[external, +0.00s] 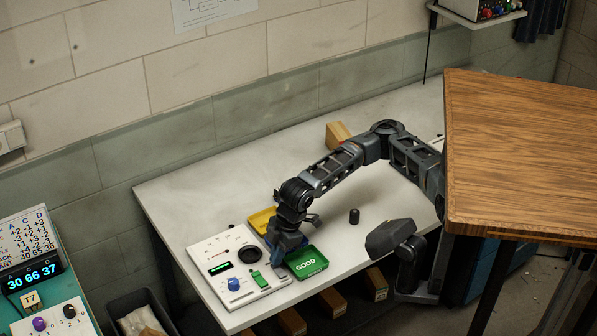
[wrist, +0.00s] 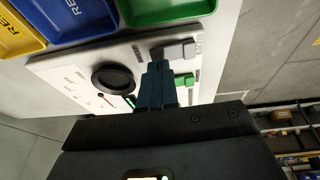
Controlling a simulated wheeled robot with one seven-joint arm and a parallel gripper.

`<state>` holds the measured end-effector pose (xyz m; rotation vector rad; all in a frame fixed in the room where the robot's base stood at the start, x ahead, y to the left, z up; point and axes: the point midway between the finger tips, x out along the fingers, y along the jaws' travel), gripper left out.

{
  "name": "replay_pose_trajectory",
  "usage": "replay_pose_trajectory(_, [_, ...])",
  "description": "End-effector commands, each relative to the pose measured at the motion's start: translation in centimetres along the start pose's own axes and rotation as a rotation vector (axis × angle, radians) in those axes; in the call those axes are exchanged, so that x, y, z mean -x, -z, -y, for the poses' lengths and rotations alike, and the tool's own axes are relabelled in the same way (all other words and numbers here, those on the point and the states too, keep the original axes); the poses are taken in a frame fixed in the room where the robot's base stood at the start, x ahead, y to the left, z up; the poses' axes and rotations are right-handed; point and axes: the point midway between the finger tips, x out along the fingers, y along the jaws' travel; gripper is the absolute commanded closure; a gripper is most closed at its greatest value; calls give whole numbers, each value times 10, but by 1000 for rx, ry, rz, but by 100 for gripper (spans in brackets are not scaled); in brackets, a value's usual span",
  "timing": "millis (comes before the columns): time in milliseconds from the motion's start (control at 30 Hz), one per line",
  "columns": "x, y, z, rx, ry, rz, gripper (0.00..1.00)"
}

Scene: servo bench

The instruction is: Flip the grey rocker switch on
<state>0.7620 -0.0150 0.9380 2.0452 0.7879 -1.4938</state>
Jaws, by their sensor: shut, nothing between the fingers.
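The grey rocker switch (wrist: 180,50) shows in the wrist view near the panel's edge on the green tray's side. In the external view my gripper hides it. Which way the rocker is tipped is not clear. The white panel (external: 208,248) lies on the bench. My gripper (external: 277,258) points down over the panel's right part, its fingers closed together with nothing between them. In the wrist view the fingertips (wrist: 157,66) are right beside the grey rocker and overlap its left end; I cannot tell whether they touch it.
A green rocker (external: 260,279), a blue knob (external: 234,284), a black ring (external: 249,255) and a lit display (external: 221,268) are on the panel. A green tray (external: 307,263) and a yellow tray (external: 260,219) stand close by. A black cylinder (external: 354,216) stands on the bench.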

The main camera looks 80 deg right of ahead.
Motion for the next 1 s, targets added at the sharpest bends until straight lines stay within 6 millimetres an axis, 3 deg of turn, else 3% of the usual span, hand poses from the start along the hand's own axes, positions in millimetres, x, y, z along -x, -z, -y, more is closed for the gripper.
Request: replay_pose_trajectory(1000, [-7,-2,-1,-27,95,3,100])
